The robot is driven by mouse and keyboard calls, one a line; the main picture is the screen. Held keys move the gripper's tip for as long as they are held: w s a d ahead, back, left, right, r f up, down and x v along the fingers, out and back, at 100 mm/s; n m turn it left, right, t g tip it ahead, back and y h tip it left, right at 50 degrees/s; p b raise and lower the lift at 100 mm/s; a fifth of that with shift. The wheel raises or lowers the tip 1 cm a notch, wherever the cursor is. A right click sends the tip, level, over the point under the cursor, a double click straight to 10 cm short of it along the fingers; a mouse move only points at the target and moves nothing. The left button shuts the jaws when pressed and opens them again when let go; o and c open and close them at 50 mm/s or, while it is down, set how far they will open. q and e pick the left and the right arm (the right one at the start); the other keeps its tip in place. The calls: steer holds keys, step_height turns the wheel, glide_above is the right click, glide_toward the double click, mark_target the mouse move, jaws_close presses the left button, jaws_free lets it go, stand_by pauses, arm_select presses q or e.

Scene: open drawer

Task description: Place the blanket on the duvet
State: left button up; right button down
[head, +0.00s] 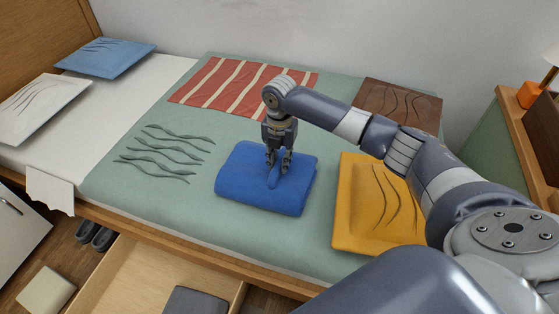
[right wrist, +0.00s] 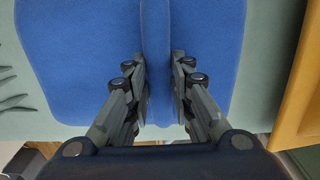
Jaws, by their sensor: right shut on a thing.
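The blue folded blanket (head: 246,188) lies on the green duvet (head: 122,192) on the bed, near its front edge. My right gripper (head: 278,165) comes down on the blanket from above, and its fingers are shut on a raised ridge in the blanket's middle. In the right wrist view the two fingertips (right wrist: 159,85) press on both sides of this ridge, with the blue cloth (right wrist: 70,60) spreading out on either side. The blanket appears to rest on the duvet. My left gripper is not in view.
A yellow cushion (head: 351,215), a brown cushion (head: 408,98) and a red striped cloth (head: 215,85) lie on the duvet. White (head: 40,110) and blue (head: 105,57) pillows are at the left. An open drawer (head: 150,275) juts out below the bed. A wooden nightstand (head: 510,105) stands right.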

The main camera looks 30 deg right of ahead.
steer(key=c, duration=1.4)
jaws_free()
steer(key=shift+r, duration=0.15)
steer(key=shift+r, duration=0.35)
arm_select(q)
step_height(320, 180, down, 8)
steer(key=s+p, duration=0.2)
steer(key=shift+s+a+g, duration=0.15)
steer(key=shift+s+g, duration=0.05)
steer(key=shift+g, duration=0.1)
arm_select(e)
step_height(320, 180, up, 11)
steer(key=shift+r, duration=0.1)
